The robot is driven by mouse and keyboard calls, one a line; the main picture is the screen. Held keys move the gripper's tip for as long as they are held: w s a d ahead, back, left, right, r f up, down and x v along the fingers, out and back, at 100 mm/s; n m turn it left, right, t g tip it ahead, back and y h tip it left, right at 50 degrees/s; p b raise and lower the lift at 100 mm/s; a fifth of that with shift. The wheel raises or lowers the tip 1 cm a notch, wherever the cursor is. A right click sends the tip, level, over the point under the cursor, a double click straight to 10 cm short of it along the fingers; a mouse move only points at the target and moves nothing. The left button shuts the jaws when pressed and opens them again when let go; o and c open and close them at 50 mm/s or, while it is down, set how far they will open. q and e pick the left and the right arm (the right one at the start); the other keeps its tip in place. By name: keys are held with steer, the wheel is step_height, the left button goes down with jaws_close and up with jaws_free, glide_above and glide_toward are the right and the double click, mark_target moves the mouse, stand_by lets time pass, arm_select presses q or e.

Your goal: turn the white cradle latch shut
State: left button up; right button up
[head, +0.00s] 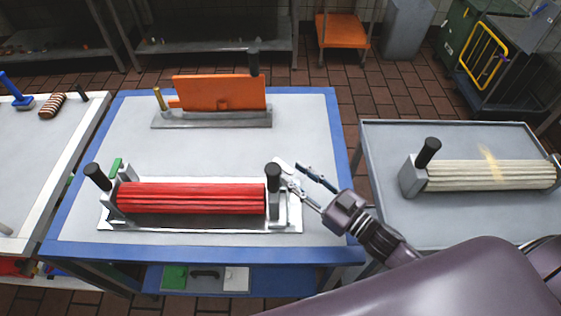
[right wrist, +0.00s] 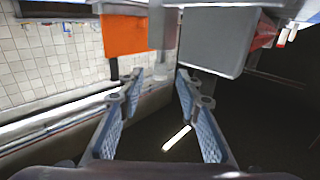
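The cradle (head: 205,225) is a pale metal frame on the blue-edged table, with a red ridged roller (head: 190,198) lying in it. A small white piece (head: 282,164), which looks like the white latch, shows behind the black knob at the cradle's right end. My right gripper (head: 292,175) is beside that end, open, with its fingertips close to the white piece; I cannot tell whether they touch. In the right wrist view the fingers (right wrist: 159,82) are apart, with the cradle's grey end block (right wrist: 212,45) just beyond. My left gripper is out of view.
A green piece (head: 116,166) shows at the cradle's left end. An orange panel (head: 218,93) stands on a grey base behind. A grey side table (head: 400,230) on the right holds a cream roller (head: 485,175). The blue-edged table's right part (head: 315,130) is clear.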

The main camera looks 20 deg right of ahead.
mark_target(282, 164)
steer(key=shift+p+x, duration=0.45)
steer(key=shift+x, duration=2.4)
steer(key=shift+c, duration=0.4)
jaws_close()
